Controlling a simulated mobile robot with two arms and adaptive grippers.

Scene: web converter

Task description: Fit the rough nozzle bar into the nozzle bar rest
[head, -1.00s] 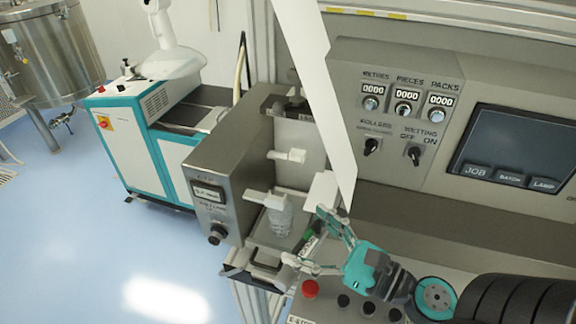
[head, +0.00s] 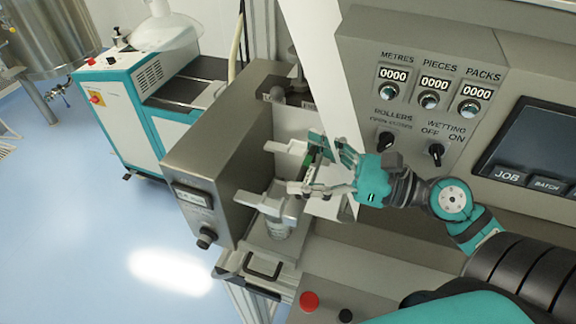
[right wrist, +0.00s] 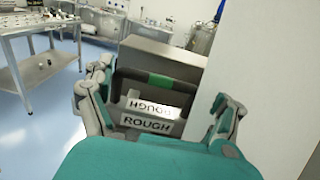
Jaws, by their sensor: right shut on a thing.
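My right gripper (head: 318,168) is shut on the rough nozzle bar, a dark bar with a green middle (head: 311,156). The bar (right wrist: 185,87) crosses between the fingers in the right wrist view, where the gripper (right wrist: 160,98) also shows. Two pale plates reading ROUGH (right wrist: 147,123) show below the bar, one upside down; I cannot tell which part bears each. In the head view the gripper is beside white brackets, an upper one (head: 287,147) and a lower one (head: 260,203). I cannot tell which part is the nozzle bar rest, or whether the bar touches it. My left gripper is not in view.
A grey steel housing (head: 222,165) stands left of the gripper. A white web (head: 345,95) slants down behind the gripper. The control panel (head: 420,60) is to the right. Open floor (head: 90,240) lies left.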

